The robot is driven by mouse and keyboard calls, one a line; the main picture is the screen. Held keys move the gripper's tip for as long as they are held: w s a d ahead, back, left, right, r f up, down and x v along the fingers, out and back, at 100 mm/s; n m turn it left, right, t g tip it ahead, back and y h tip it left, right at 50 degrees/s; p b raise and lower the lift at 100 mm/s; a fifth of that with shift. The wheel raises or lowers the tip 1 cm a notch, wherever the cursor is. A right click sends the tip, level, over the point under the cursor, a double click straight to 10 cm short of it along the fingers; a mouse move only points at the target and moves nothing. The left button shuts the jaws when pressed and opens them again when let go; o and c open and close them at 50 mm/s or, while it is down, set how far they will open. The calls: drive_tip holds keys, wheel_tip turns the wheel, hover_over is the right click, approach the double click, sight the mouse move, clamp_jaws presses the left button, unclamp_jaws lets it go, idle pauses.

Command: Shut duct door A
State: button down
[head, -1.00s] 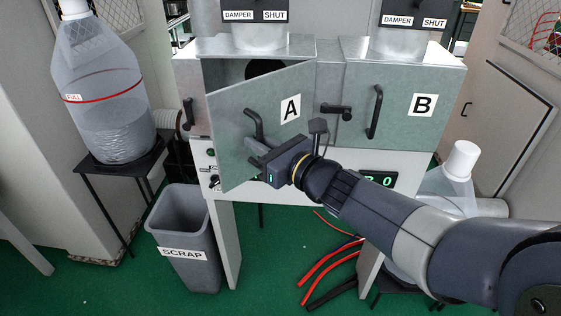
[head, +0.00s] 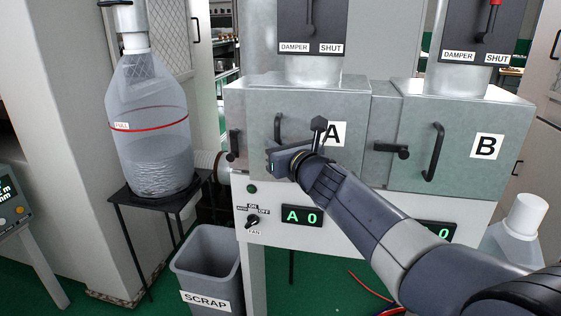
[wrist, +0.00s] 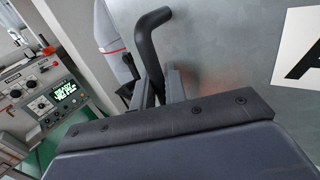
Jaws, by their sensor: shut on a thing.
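Duct door A (head: 355,160), a grey metal panel marked "A", looks flush with the front of its box; any thin gap at its edge is too small to tell. My gripper (head: 275,150) is at the door's left part, shut on its black bar handle (head: 278,127). In the wrist view the handle (wrist: 151,45) runs down between the two fingers (wrist: 160,86), close to the door face. My wrist hides the door's lower middle and part of its letter. A black latch lever (head: 390,149) sits right of door A.
Door B (head: 460,165) is closed to the right. Damper panels (head: 310,25) stand above. A fan switch and display (head: 302,215) are below door A. A large bottle (head: 150,130) on a stand and a scrap bin (head: 208,260) are at the left.

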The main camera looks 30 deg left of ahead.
drive_tip(key=shift+w+a+m+t+h+b, duration=0.4)
drive_tip(key=shift+w+a+m+t+b, duration=0.1)
drive_tip(key=shift+w+a+t+b, duration=0.15)
drive_tip(key=shift+w+d+r+t, duration=0.1)
drive_tip(key=shift+w+r+t, duration=0.05)
drive_tip(key=shift+w+t, duration=0.1)
drive_tip(key=c, duration=1.6)
unclamp_jaws()
drive_tip(key=shift+o, duration=0.2)
drive_tip(key=shift+s+d, duration=0.15)
drive_tip(key=shift+d, duration=0.1)
drive_tip(key=b+v, duration=0.2)
drive_tip(key=v, duration=0.8)
drive_tip(key=shift+s, duration=0.2)
drive_tip(key=shift+r, duration=0.1)
